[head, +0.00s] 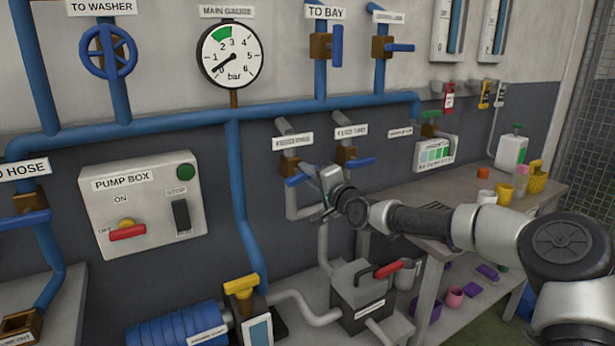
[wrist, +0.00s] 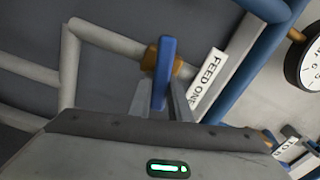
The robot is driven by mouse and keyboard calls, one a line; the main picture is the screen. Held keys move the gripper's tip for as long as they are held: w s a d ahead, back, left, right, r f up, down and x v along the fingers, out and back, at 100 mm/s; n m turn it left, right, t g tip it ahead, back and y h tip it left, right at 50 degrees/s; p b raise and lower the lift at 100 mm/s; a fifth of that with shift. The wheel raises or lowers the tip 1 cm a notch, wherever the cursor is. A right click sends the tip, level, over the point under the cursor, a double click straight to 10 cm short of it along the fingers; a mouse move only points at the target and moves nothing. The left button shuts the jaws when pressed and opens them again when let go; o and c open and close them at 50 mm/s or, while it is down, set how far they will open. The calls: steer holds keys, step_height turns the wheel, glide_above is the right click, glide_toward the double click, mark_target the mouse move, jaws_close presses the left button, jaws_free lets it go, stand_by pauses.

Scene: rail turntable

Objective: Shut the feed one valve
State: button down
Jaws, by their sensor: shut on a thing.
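The feed one valve shows in the wrist view as a brass body (wrist: 150,60) with a blue lever (wrist: 164,75). The label FEED ONE (wrist: 207,80) sits beside it. My gripper (wrist: 165,108) has a finger on each side of the lever and is shut on it. In the head view my gripper (head: 318,182) is at the right end of the blue lever (head: 296,180), below the left of two labelled feed valves. The lever lies roughly level, across the grey pipe. The fingertips are partly hidden there.
A second feed valve with a similar blue lever (head: 361,162) is close on the right. The pump box (head: 140,208) is to the left. A grey box with a red handle (head: 388,269) stands below. The main gauge (head: 232,55) is above.

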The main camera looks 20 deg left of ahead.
steer(key=shift+f+m+b, duration=0.25)
steer(key=shift+m+b, duration=0.4)
steer(key=shift+m, duration=0.95)
steer(key=c, duration=1.6)
jaws_free()
steer(key=shift+c, duration=0.2)
steer(key=shift+s+d, duration=0.1)
steer(key=shift+s+d, duration=0.2)
steer(key=shift+d, duration=0.1)
steer(key=v, duration=1.6)
steer(key=shift+s+p, duration=0.25)
steer(key=shift+p, duration=0.1)
